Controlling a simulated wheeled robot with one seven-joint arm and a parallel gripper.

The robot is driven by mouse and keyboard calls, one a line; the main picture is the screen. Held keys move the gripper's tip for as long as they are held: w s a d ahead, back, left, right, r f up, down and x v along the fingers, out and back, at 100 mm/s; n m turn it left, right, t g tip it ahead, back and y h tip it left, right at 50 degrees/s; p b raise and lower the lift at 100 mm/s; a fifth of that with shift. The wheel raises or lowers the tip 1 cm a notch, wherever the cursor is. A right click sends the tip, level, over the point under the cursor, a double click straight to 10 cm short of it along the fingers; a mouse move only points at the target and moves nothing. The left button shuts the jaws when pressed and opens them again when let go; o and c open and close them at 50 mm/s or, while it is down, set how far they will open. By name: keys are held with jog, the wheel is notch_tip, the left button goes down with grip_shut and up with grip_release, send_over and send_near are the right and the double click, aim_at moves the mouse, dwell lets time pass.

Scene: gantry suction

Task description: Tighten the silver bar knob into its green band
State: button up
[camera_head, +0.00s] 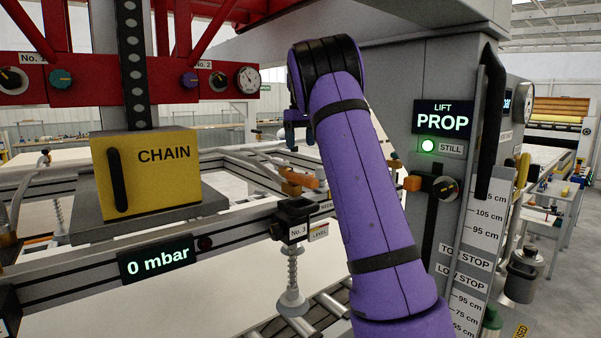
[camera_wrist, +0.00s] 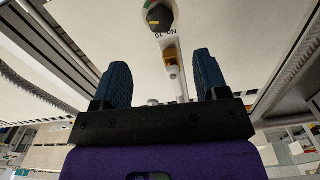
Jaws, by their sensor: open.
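My gripper (camera_head: 298,132) is at the far end of the purple arm, past the beam in the head view. In the wrist view my gripper (camera_wrist: 163,72) has its two blue fingers wide apart, with nothing between them. A round dark knob (camera_wrist: 158,16) with a yellowish mark is ahead of the fingers at the top edge, partly cut off, with some green and red beside it. It is apart from the fingers. I cannot tell whether it is the silver bar knob. Another dark dial knob (camera_head: 446,188) is on the grey column. No clear silver bar in a green band shows.
A No. 10 label and a yellow-orange fitting (camera_wrist: 171,60) lie below the knob in the wrist view. In the head view a yellow CHAIN box (camera_head: 150,185), a 0 mbar display (camera_head: 156,260) and a No. 3 suction cup (camera_head: 292,303) are left of my arm. The LIFT PROP column (camera_head: 400,100) stands right.

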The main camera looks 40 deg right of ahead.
notch_tip(320, 180, down, 10)
jog(key=shift+f, duration=0.1)
dwell(0.4)
jog(key=c, duration=0.9)
